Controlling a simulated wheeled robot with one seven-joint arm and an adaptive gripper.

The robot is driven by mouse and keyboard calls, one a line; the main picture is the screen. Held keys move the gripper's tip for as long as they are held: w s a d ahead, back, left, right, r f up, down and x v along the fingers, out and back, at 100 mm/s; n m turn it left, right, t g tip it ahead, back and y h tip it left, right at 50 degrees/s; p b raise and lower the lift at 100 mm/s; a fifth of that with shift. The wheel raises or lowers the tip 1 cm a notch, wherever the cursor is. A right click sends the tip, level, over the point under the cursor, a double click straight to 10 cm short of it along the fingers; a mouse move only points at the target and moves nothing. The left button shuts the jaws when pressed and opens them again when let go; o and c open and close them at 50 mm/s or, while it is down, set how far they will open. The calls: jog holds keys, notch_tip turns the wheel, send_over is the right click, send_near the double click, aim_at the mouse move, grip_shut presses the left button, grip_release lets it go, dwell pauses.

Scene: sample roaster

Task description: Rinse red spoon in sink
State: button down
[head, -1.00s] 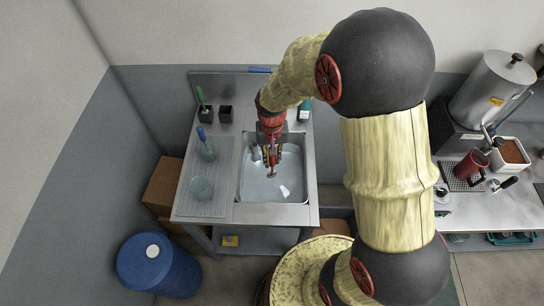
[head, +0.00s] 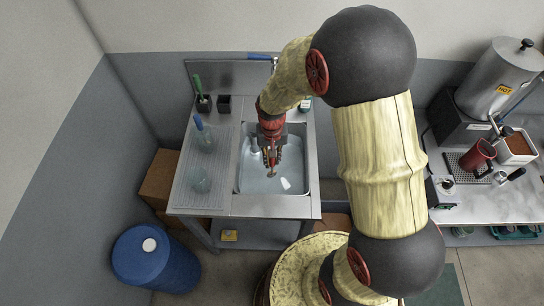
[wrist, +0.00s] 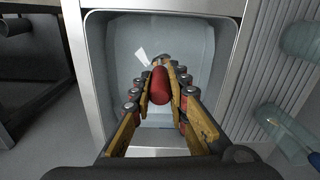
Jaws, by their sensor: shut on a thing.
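The sink (head: 239,182) is a square steel basin with pale, bluish water in it; its rim frames the wrist view (wrist: 97,75). My gripper (head: 271,163) points down over the basin. In the wrist view my gripper (wrist: 160,90) is shut on the red spoon (wrist: 160,85), whose rounded red end faces the camera between the fingers. The rest of the spoon is mostly hidden by the fingers; a small brownish tip shows below them in the head view. I cannot tell whether the spoon touches the water.
A small white piece (head: 285,184) lies in the basin. The ribbed drainboard (head: 203,165) on the left holds clear glassware (head: 200,180) and a blue-handled brush (head: 198,122). A blue barrel (head: 155,262) stands on the floor at lower left.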

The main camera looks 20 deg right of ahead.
aim_at(272, 172)
jog(key=shift+f+b, duration=2.9)
jog(key=shift+f, duration=2)
jog(key=shift+r, duration=0.1)
jog(key=shift+r+p, duration=5.15)
jog(key=shift+r, duration=1.65)
